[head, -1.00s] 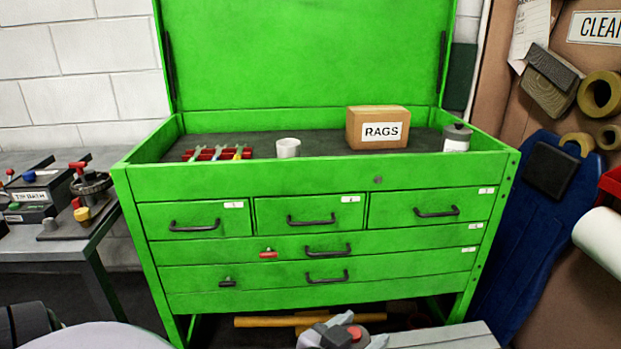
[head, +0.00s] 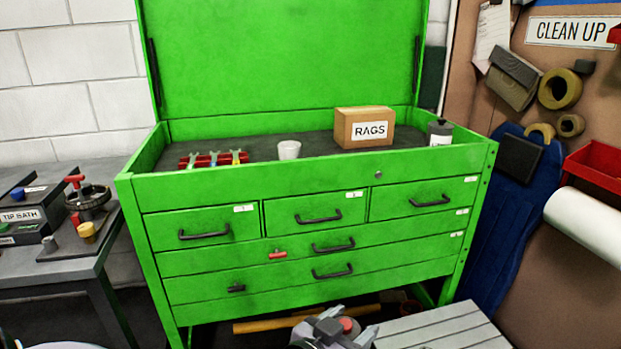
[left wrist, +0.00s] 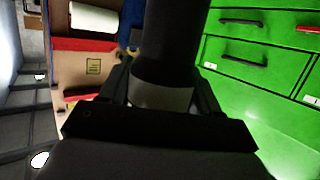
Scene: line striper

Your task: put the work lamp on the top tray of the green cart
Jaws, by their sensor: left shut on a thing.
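The green cart (head: 310,185) stands ahead in the head view with its lid raised. Its top tray (head: 285,137) has a dark floor and a green rim. In the left wrist view my left gripper (left wrist: 165,88) is shut around a dark cylindrical body with a pale grey band, which I take for the work lamp (left wrist: 168,40). The rest of the lamp is cut off by that view's upper edge. The cart's drawer fronts show beside it on the right. My right gripper is not seen.
A bench (head: 60,262) stands left; a slatted grey surface (head: 445,328) is at lower right.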

